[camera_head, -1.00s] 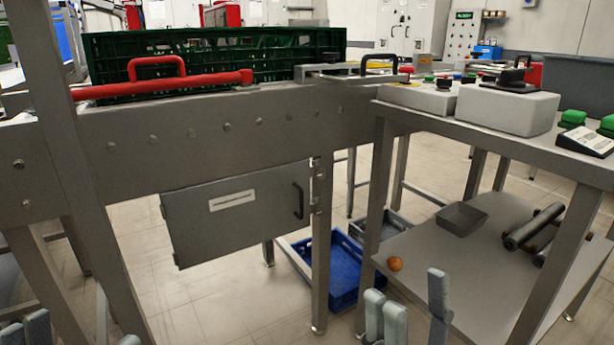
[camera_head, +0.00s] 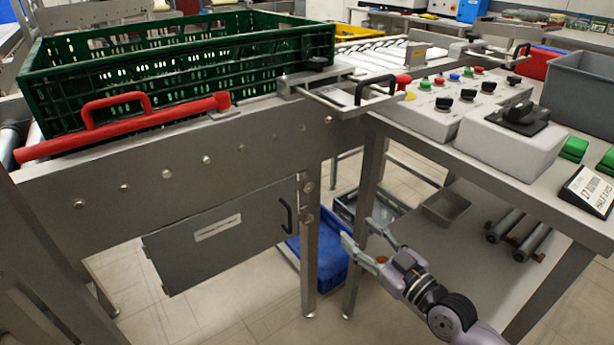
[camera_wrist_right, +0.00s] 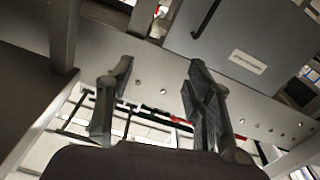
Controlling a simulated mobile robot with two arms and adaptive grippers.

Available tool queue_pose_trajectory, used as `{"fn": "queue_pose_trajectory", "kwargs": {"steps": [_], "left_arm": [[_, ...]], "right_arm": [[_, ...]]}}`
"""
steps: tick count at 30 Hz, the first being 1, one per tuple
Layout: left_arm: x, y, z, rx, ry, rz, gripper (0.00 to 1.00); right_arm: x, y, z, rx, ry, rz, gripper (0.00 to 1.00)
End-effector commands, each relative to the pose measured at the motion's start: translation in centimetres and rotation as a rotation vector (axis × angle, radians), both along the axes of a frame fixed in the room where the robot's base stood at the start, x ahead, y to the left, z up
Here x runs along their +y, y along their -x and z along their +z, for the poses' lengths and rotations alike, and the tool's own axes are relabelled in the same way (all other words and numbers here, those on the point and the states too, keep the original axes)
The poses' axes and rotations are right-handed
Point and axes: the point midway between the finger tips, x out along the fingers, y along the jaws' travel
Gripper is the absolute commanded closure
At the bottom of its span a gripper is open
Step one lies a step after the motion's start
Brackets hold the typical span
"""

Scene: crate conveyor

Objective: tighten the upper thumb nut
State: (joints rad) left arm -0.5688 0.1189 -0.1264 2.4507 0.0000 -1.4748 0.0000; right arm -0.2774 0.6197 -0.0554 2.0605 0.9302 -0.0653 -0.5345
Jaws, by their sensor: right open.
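Two small round metal fittings sit one above the other on the conveyor leg, beside the grey door: the upper one (camera_head: 308,187) and the lower one (camera_head: 309,218). They are too small to tell whether they are thumb nuts. My right gripper (camera_head: 358,232) is open and empty, right of this leg and roughly level with the lower fitting, apart from both in the picture. In the right wrist view its two fingers (camera_wrist_right: 155,98) are spread with nothing between them. My left gripper is out of view.
The grey door (camera_head: 225,237) with a black handle hangs under the conveyor beam (camera_head: 190,160). A blue crate (camera_head: 330,268) is on the floor behind the leg. The control bench (camera_head: 555,197) stands at right. A green crate (camera_head: 120,88) sits on the conveyor.

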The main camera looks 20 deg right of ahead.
Motion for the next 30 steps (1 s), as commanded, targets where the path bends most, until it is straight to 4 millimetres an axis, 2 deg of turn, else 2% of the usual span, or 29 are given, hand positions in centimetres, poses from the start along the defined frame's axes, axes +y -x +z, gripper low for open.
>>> {"fn": "queue_pose_trajectory", "kwargs": {"steps": [3,8,16,24,30], "left_arm": [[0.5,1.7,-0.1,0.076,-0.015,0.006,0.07],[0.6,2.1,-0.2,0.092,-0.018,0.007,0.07],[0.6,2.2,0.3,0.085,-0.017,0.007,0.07],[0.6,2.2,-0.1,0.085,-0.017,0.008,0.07],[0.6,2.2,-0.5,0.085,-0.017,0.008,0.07]], "right_arm": [[-0.5,-0.3,-0.2,0.030,0.017,0.005,0.52],[-0.2,-1.5,-0.3,0.033,0.017,0.004,0.52],[1.7,-6.5,-0.2,0.030,0.014,0.004,0.52],[3.7,-12.0,-0.3,0.033,0.014,0.006,0.52],[4.8,-15.0,-0.4,0.033,0.017,0.005,0.52]]}}
